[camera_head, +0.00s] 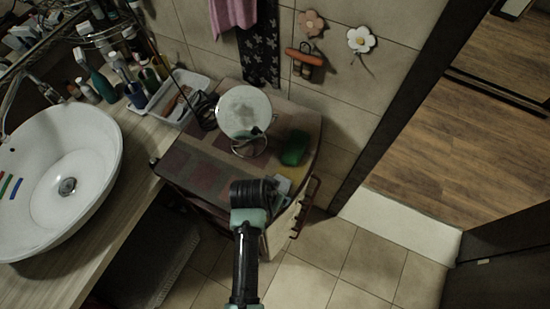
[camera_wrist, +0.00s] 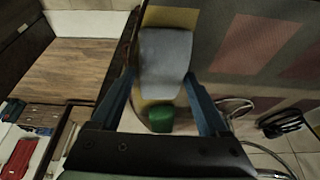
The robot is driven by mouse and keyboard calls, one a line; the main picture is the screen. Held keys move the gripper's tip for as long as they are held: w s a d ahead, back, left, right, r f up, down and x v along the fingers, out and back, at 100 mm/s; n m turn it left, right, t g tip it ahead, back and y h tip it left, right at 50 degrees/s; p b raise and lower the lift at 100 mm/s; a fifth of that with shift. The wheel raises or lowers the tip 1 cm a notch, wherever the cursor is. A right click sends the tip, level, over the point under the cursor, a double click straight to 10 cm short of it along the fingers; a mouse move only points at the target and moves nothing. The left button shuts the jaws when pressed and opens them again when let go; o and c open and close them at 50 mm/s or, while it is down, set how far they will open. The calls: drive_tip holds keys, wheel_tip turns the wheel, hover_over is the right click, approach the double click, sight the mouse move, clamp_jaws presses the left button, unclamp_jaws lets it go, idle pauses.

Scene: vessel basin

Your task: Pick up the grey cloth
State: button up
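The grey cloth (camera_wrist: 165,62) lies on the patterned top of the small cabinet, near its edge. It also shows in the head view as a small pale patch (camera_head: 283,185), partly hidden by my gripper. My gripper (camera_wrist: 160,74) is above the cabinet top, its blue fingers spread apart. In the wrist view the cloth appears between and beyond the fingertips; I cannot tell the remaining height. No hold on the cloth shows. In the head view my gripper (camera_head: 256,190) hides its own fingertips.
A green object (camera_head: 295,148) lies near the cloth and shows between the fingers in the wrist view (camera_wrist: 161,118). A round mirror (camera_head: 243,112) on a stand and a white basket (camera_head: 180,98) are behind. The basin (camera_head: 100,150) is left. Open floor (camera_head: 350,275) lies right.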

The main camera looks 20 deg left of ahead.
drive_tip(key=c, duration=1)
drive_tip(key=shift+o, duration=0.2)
wheel_tip(320, 180, up, 10)
drive_tip(key=b, duration=0.1)
drive_tip(key=shift+b, duration=0.3)
